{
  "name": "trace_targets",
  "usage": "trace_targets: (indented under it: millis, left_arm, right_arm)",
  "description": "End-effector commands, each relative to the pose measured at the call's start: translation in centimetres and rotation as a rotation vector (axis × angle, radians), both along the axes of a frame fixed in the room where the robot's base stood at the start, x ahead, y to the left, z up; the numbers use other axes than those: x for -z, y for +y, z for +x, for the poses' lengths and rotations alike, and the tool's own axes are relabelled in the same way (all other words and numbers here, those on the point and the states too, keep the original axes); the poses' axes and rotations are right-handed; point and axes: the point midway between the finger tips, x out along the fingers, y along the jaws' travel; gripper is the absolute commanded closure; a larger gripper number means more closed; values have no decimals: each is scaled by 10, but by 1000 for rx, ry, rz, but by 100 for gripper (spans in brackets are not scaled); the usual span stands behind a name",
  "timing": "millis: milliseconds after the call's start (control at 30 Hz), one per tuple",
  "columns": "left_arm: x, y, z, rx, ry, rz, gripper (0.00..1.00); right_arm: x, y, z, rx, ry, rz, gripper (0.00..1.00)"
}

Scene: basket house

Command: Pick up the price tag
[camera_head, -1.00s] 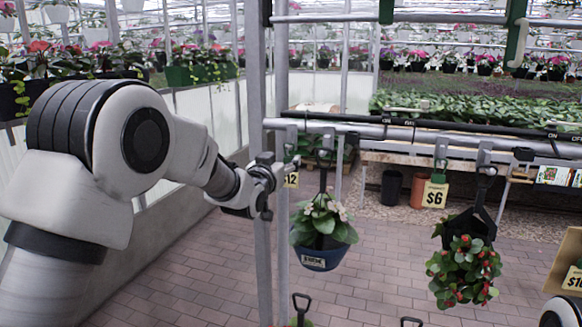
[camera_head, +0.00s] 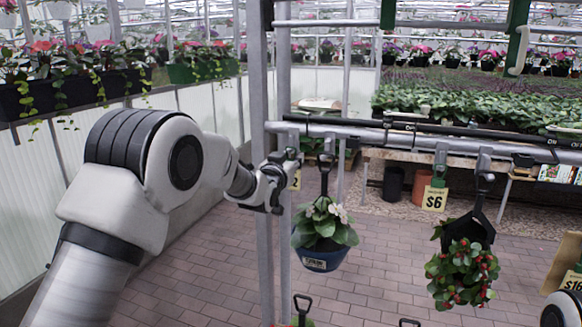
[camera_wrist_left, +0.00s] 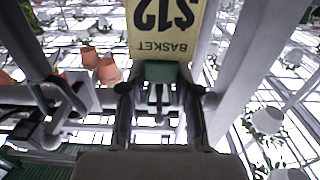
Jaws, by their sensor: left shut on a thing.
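The yellow $12 price tag (camera_wrist_left: 165,25) shows upside down at the top of the left wrist view, with the word BASKET and a green clip (camera_wrist_left: 160,75) at its edge. My left gripper (camera_wrist_left: 160,95) is shut on the tag at this clip. In the head view my left gripper (camera_head: 280,172) is at the left end of the hanging rail and hides most of the tag (camera_head: 296,181). My right gripper is out of view.
A grey post (camera_head: 263,240) stands right beside the left gripper. A blue hanging basket (camera_head: 322,257) and a red-flowered one (camera_head: 462,272) hang from the rail (camera_head: 340,130). A $6 tag (camera_head: 435,198) hangs between them.

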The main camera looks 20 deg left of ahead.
Motion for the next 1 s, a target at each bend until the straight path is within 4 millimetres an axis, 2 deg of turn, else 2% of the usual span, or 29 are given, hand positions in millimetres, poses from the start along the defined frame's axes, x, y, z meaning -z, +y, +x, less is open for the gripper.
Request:
trace_targets:
  millis: [200, 267, 467, 700, 833, 1000]
  left_arm:
    - [-14, 0, -1, 0, -4, 0, 88]
    - [-12, 1, -12, 0, -1, 0, 88]
    - [-9, 2, -62, 0, -1, 0, 88]
    - [-10, 5, -142, 0, -2, 0, 88]
    - [-13, 6, -168, 0, -3, 0, 88]
    - [-14, 6, -180, 0, -1, 1, 88]
  right_arm:
    - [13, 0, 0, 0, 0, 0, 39]
    - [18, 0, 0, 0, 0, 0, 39]
    - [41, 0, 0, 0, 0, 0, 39]
    - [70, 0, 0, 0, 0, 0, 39]
    - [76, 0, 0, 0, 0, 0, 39]
    - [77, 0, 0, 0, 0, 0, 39]
